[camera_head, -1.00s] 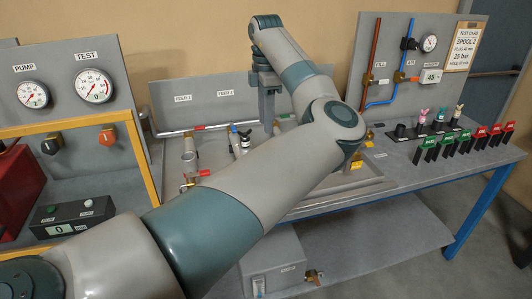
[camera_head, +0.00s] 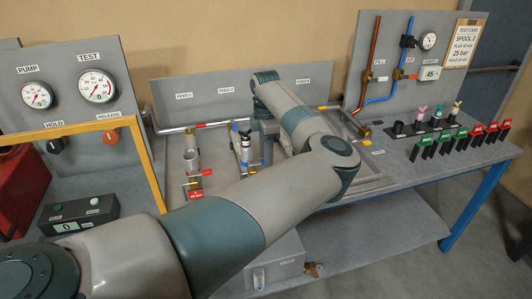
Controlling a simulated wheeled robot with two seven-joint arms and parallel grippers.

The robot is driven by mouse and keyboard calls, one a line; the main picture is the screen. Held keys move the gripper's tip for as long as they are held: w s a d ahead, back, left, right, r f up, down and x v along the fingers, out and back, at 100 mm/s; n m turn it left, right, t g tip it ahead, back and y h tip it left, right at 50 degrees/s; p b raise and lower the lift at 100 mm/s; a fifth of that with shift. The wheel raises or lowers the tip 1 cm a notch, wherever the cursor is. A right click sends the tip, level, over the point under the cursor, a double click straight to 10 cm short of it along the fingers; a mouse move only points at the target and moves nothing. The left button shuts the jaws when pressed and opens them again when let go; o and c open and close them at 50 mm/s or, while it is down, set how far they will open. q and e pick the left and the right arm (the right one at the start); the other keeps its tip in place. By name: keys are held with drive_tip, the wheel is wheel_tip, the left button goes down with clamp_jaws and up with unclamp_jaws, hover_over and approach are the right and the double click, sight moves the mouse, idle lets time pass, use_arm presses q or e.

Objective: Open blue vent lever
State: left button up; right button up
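My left arm crosses the view from the lower left and folds back at the elbow. Its wrist hangs over the tray (camera_head: 350,197) on the bench, and my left gripper (camera_head: 269,143) points down there. The gripper is small and partly hidden by the forearm, so its opening cannot be made out. A small blue part (camera_head: 254,163), possibly the blue vent lever, shows just left of the gripper, low beside a black and white upright fitting (camera_head: 245,146). Contact between them cannot be told. A blue-topped fitting (camera_head: 234,131) stands next to it. My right gripper is out of view.
Red-handled valves (camera_head: 205,172) and a pipe stub (camera_head: 191,160) stand at the tray's left. A gauge panel (camera_head: 70,85) with a yellow frame is at left. Green clips (camera_head: 426,145) and red clips (camera_head: 478,133) line the right bench. A back panel (camera_head: 190,100) stands behind the tray.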

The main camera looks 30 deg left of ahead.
use_arm(q)
drive_tip(key=c, duration=0.8)
clamp_jaws()
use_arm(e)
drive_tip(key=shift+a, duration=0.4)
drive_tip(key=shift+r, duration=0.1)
